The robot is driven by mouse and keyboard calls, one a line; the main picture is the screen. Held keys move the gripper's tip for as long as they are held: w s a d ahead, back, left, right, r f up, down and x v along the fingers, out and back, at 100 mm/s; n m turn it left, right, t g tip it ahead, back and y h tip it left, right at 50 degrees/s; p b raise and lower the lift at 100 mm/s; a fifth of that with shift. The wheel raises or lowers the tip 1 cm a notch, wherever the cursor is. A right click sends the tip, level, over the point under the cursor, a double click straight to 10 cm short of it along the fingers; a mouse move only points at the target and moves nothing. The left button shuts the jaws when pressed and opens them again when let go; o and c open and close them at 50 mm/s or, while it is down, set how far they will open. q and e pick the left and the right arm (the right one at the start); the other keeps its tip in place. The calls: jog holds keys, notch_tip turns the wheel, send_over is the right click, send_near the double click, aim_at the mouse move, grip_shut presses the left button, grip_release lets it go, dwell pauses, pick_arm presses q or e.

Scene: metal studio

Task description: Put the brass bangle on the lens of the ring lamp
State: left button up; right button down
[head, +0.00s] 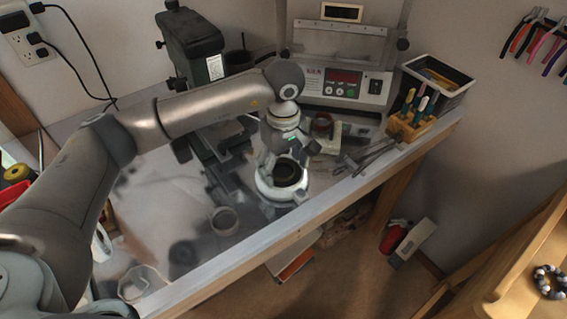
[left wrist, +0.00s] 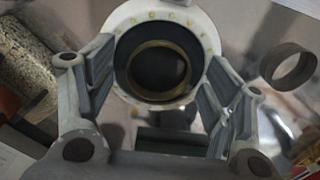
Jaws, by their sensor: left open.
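The ring lamp (head: 264,188) stands on the bench with its white ring facing up; it also shows in the left wrist view (left wrist: 207,32). A brass-coloured ring, which looks like the brass bangle (left wrist: 162,98), lies flat on the dark lens, inside the white ring. In the head view the lamp's middle is dark and the bangle is hard to make out. My left gripper (head: 282,152) is just above the lamp. In its wrist view the two fingers (left wrist: 160,57) are spread to either side of the bangle, apart from it. My right gripper is not in view.
Another ring-shaped piece (head: 224,221) lies on the bench left of the lamp, with a clear glass-like piece (head: 138,282) nearer the front. A tool block (head: 412,124) and black bin (head: 452,82) stand at the right. The bench edge runs close in front of the lamp.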

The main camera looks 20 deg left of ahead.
pick_arm(q)
jog(key=shift+w+r, duration=0.1)
jog(key=shift+r, duration=0.45)
notch_tip(320, 180, up, 11)
jog(key=b, duration=0.2)
jog(key=shift+r, duration=0.15)
